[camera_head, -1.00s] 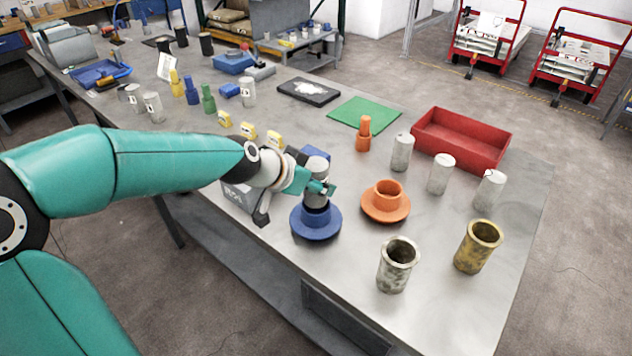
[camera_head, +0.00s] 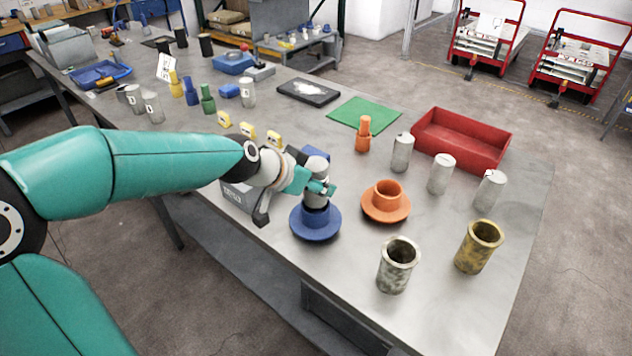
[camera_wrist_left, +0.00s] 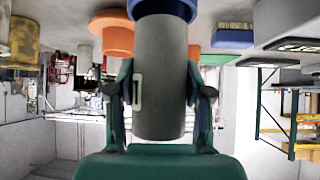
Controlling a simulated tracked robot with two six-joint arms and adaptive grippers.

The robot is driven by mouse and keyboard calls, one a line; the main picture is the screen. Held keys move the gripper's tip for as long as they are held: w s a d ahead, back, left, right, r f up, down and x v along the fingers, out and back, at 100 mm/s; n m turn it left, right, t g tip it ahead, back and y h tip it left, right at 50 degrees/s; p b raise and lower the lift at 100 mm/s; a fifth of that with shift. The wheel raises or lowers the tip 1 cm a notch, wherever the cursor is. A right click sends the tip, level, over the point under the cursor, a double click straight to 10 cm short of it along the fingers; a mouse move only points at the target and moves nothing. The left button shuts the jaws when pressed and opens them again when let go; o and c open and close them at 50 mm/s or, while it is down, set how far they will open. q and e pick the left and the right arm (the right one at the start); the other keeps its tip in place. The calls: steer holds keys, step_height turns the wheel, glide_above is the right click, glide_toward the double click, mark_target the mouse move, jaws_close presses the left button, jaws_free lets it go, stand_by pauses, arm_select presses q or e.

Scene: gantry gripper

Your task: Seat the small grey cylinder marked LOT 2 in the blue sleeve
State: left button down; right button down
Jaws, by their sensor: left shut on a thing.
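The small grey cylinder (camera_head: 316,193) is upright over the blue sleeve (camera_head: 315,222), which has a wide round flange and stands near the table's front edge. My left gripper (camera_head: 318,188) is shut on the cylinder's sides. In the left wrist view, which is upside down, the fingers (camera_wrist_left: 160,100) flank the grey cylinder (camera_wrist_left: 160,70). Its lower end meets the mouth of the blue sleeve (camera_wrist_left: 165,8); I cannot tell how far it is inside. A white label with a dark mark shows at its side, not fully readable. My right gripper is not in view.
An orange flanged sleeve (camera_head: 386,205) stands just right of the blue one. Metal cups (camera_head: 397,267) and (camera_head: 478,247) stand in front, with grey cylinders (camera_head: 441,174) and a red tray (camera_head: 462,140) behind. A grey box (camera_head: 240,195) is close by my gripper.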

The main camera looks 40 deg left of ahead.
mark_target(315, 196)
arm_select(q)
steer(key=shift+r, duration=0.1)
stand_by(0.7)
steer(key=shift+f+b, duration=2.1)
steer(key=shift+b, duration=0.4)
steer(key=shift+c, duration=1.9)
jaws_free()
steer(key=shift+s, duration=0.1)
steer(key=v, duration=1.2)
steer(key=shift+f, duration=0.1)
